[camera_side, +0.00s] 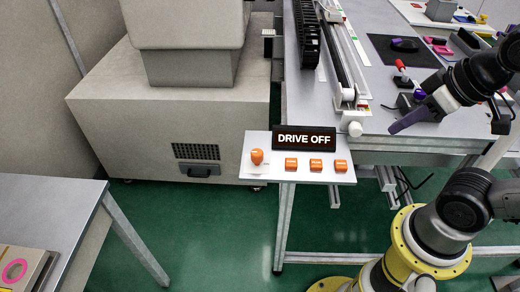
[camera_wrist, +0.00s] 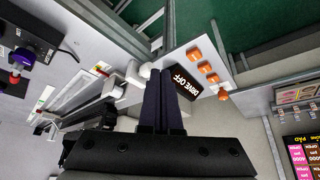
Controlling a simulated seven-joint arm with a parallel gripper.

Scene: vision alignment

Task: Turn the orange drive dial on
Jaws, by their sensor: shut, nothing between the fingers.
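The orange drive dial (camera_side: 257,157) stands at the left end of a small white panel (camera_side: 311,178) in the side view. It also shows in the wrist view (camera_wrist: 223,95), to the right of my fingers. A black sign reading "DRIVE OFF" (camera_side: 304,138) stands behind the panel's controls, and it shows in the wrist view (camera_wrist: 187,83). My gripper (camera_side: 394,130) is to the right of the panel in the side view, above the bench edge and apart from the dial. Its purple-dark fingers (camera_wrist: 161,70) are shut and empty.
Orange buttons (camera_side: 316,165) sit in a row right of the dial. A linear rail (camera_side: 345,60) with a white rounded end (camera_side: 353,129) lies on the bench behind. A large beige machine (camera_side: 190,110) stands left. Green floor (camera_side: 215,225) is open in front.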

